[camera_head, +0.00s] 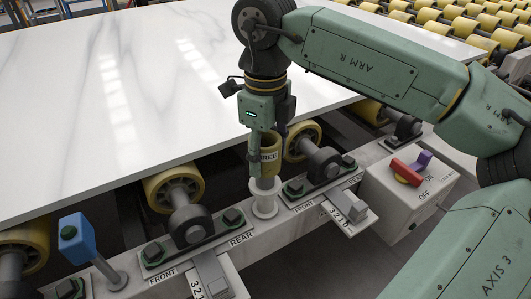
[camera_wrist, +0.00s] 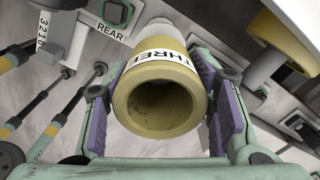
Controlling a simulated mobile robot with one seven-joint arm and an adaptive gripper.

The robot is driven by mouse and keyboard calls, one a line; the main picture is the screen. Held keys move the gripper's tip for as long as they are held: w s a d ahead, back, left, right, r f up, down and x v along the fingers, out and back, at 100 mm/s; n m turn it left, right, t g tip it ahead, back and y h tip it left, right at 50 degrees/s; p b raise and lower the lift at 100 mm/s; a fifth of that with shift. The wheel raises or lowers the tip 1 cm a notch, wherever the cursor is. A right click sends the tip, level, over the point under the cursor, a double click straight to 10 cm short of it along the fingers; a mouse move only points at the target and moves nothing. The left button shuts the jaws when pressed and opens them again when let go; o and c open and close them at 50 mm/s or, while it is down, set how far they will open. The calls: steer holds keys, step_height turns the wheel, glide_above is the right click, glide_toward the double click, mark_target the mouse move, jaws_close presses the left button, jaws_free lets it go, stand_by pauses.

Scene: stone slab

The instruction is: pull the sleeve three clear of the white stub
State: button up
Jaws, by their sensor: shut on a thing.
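Sleeve three (camera_head: 269,140) is a yellow hollow cylinder with a white band reading THREE. My gripper (camera_head: 267,156) points down and is shut on it, with a finger on each side. In the wrist view, the purple finger pads flank the sleeve (camera_wrist: 160,88), and I look into its open end; the bore is shadowed and no stub end shows clearly in it. The white stub (camera_head: 265,204), with a wide round collar, stands on the pale rail directly below the sleeve. A greyish post section shows between sleeve and collar. I cannot tell how far the sleeve still surrounds the stub.
The white stone slab (camera_head: 120,90) lies behind on yellow rollers (camera_head: 175,188). Black bearing blocks flank the stub on the rail. A blue-headed post (camera_head: 76,238) stands at left. A switch box (camera_head: 408,190) with red and purple levers is at right.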

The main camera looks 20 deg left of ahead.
steer(key=shift+r+p, duration=0.85)
steer(key=shift+r, duration=0.5)
step_height(320, 180, up, 6)
steer(key=p, duration=0.4)
steer(key=shift+p, duration=0.3)
